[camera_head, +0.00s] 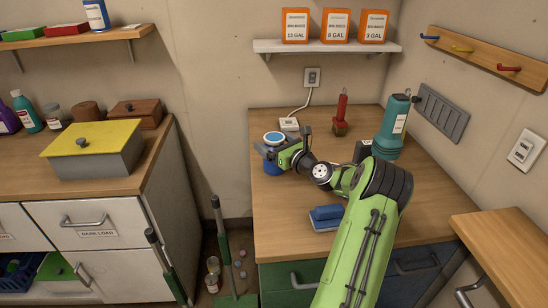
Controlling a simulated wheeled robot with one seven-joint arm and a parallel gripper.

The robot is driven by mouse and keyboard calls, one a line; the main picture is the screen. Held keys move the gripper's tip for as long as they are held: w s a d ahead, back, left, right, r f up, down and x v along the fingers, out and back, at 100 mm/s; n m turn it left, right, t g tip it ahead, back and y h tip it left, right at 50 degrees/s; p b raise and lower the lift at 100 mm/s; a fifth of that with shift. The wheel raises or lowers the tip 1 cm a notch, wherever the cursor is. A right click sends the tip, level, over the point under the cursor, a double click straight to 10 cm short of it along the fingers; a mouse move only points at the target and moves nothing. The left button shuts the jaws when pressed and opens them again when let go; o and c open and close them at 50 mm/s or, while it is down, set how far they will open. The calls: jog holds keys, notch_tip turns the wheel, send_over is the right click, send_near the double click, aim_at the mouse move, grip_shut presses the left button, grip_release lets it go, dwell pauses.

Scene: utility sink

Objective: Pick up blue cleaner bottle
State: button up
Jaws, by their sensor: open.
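A short blue container with a pale, blue-rimmed top (273,138) stands on the wooden counter, just left of my gripper. It may be the blue cleaner bottle, but its label does not show. My gripper (285,152) is open and points left at it. The fingers overlap its right side in the picture, and I cannot tell whether they touch it. Another blue bottle with a white label (97,15) stands on the upper left shelf, far from my gripper.
A blue brush or sponge (327,217) lies on the counter (285,235). A teal bottle-like item (389,132), a red-handled tool (341,115) and a white socket box (289,124) stand behind. Orange boxes (335,26) sit on the shelf above. The front left counter is clear.

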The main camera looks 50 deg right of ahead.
jog(key=shift+s, duration=0.1)
jog(key=shift+c, duration=0.4)
jog(key=shift+r, duration=0.1)
jog(key=c, duration=1.3)
notch_tip(320, 180, up, 28)
jog(key=p, duration=1.1)
